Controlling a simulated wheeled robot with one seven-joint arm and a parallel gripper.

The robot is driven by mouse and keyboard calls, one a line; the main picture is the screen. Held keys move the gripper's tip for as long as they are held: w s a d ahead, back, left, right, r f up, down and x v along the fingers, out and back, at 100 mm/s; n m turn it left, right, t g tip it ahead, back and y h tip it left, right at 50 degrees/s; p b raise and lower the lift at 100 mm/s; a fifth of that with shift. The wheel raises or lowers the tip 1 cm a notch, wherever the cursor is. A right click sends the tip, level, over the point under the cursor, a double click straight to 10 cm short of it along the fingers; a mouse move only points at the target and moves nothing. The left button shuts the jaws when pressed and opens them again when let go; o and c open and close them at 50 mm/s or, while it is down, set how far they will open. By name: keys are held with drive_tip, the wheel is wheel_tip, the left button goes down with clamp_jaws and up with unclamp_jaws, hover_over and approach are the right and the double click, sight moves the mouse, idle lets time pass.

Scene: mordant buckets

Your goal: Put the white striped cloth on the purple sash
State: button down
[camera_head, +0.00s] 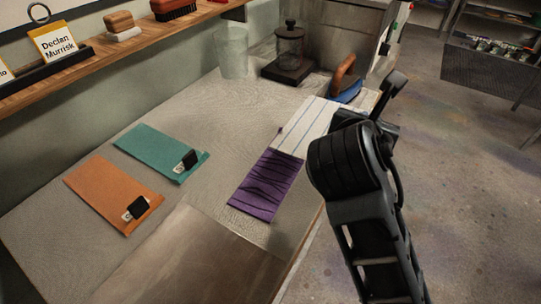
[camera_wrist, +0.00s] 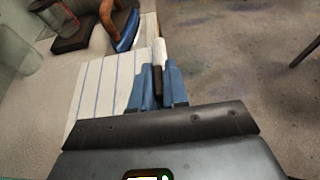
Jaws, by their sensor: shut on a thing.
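The white striped cloth (camera_head: 308,124) lies flat near the right edge of the worktop, its thin blue lines showing. Its near edge overlaps the far end of the purple sash (camera_head: 264,188), which has dark crossing lines. The cloth also shows in the wrist view (camera_wrist: 98,84), left of the fingers; the sash is not visible there. My gripper (camera_wrist: 157,82) is shut on the cloth's right edge, with its blue fingers close together. In the head view my wrist hides the fingertips and part of the cloth.
A blue iron with a brown handle (camera_head: 345,82) stands just beyond the cloth. A lidded glass jar (camera_head: 289,48) and a clear glass (camera_head: 231,55) are behind. Teal (camera_head: 155,152) and orange (camera_head: 108,192) cloths lie left. The worktop ends just right of the cloth.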

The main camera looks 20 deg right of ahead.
drive_tip(key=shift+a+f, duration=0.1)
drive_tip(key=shift+a, duration=0.1)
drive_tip(key=a+f, duration=0.2)
drive_tip(key=a, duration=0.1)
drive_tip(key=w+a+f, duration=0.1)
drive_tip(key=a+f, duration=0.1)
drive_tip(key=a, duration=0.2)
drive_tip(key=w+a+f, duration=0.1)
drive_tip(key=a+f, duration=0.1)
drive_tip(key=a, duration=0.1)
drive_tip(key=shift+a+f, duration=0.2)
drive_tip(key=shift+a, duration=0.15)
drive_tip(key=shift+f+b, duration=0.35)
drive_tip(key=shift+f, duration=1.7)
drive_tip(key=c, duration=1.1)
unclamp_jaws()
drive_tip(key=shift+s+a+r, duration=0.1)
drive_tip(key=v, duration=1.1)
drive_tip(key=shift+s+a+r, duration=0.15)
drive_tip(key=shift+a, duration=0.2)
